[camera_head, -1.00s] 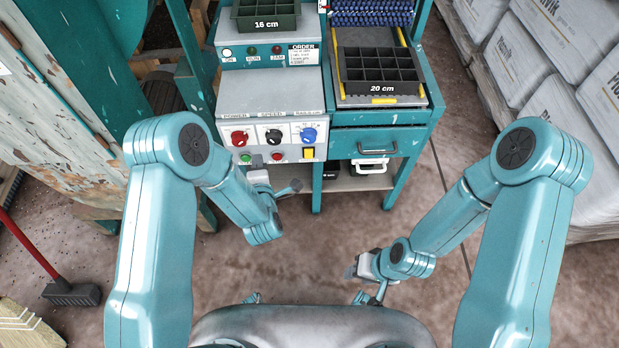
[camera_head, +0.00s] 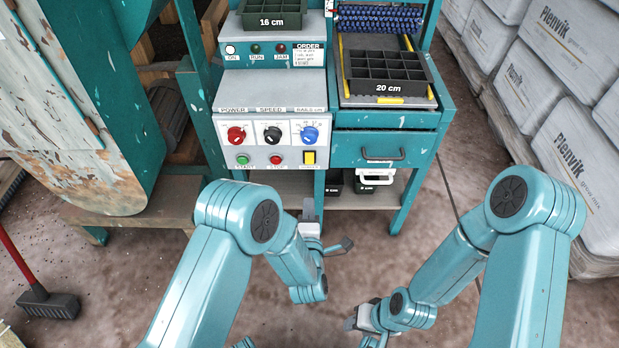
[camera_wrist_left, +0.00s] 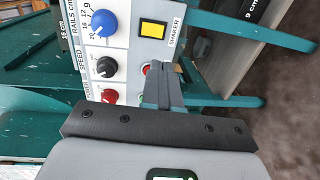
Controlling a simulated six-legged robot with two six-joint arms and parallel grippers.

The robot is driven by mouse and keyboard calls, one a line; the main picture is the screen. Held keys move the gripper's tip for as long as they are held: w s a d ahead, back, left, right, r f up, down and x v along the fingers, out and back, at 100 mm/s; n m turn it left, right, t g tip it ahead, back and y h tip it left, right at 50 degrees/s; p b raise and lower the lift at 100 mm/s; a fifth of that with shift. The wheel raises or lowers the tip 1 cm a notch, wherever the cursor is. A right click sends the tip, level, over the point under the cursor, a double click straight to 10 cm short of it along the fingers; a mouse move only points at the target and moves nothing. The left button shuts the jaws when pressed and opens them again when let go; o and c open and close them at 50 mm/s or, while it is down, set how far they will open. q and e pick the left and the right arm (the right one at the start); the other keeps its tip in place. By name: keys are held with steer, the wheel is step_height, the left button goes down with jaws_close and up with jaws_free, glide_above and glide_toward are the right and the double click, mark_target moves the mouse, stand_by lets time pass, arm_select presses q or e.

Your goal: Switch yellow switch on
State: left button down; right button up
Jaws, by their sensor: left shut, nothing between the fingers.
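The yellow switch (camera_head: 309,158) sits at the lower right of the control panel (camera_head: 271,128). It also shows in the left wrist view, as a yellow square in a black frame (camera_wrist_left: 153,30) beside the SHAKER label. My left gripper (camera_head: 310,204) is below the yellow switch in the head view, apart from it. In the left wrist view its shut fingers (camera_wrist_left: 162,72) point toward the panel and partly cover the red button (camera_wrist_left: 146,69). Nothing is between them. My right gripper (camera_head: 352,321) is low in the head view; its jaws are too small to read.
Red (camera_head: 236,135), black (camera_head: 272,135) and blue (camera_head: 310,135) knobs line the panel above a green button (camera_head: 242,159) and the red button. A drawer (camera_head: 381,150) is to the right.

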arm_select(q)
steer(key=shift+d, duration=0.1)
steer(key=b, duration=0.3)
glide_toward(310, 164)
steer(key=w, duration=0.5)
steer(key=shift+w+f, duration=0.2)
steer(key=shift+f, duration=0.05)
steer(key=shift+w, duration=0.75)
